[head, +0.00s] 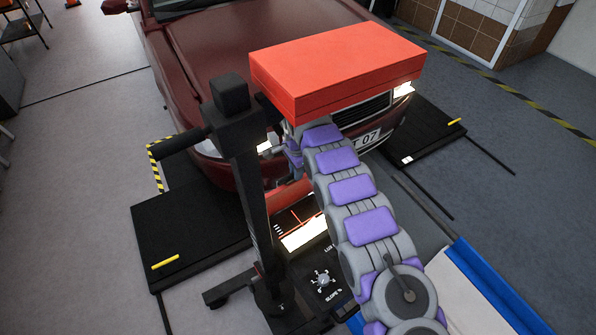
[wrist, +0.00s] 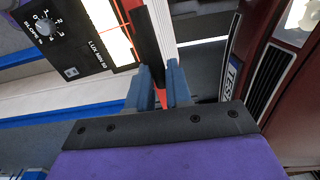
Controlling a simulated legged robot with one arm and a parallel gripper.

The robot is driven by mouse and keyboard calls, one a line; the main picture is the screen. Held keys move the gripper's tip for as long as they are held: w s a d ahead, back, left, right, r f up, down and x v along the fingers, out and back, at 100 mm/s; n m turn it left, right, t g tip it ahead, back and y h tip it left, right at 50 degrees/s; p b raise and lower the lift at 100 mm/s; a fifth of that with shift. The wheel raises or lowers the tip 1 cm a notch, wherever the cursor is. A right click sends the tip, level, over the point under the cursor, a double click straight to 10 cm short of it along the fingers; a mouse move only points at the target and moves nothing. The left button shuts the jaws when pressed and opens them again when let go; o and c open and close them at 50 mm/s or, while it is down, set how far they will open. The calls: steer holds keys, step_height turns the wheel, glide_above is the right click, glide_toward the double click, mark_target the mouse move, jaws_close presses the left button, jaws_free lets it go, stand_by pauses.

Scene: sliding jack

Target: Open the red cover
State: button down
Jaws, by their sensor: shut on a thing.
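The red cover (head: 335,68) is a wide box-shaped piece with a seam along its side, at the top of a black post in the head view. In the wrist view a narrow strip of red (wrist: 160,98) shows between the fingers. My gripper (wrist: 158,78) has its blue fingers close together, shut on this red part, which I take to be the cover's edge.
A black post (head: 250,190) with a side handle stands left of my arm. A dark control panel (head: 322,280) with a knob and lit screen sits below. A dark red car (head: 215,50) is close behind. Open grey floor (head: 70,200) lies left.

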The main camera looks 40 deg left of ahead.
steer(key=shift+s+d+f, duration=0.15)
steer(key=shift+d+f, duration=0.1)
steer(key=shift+f, duration=0.2)
steer(key=c, duration=1.5)
jaws_free()
steer(key=o, duration=0.4)
steer(key=shift+a+f, duration=0.1)
steer(key=shift+a, duration=0.3)
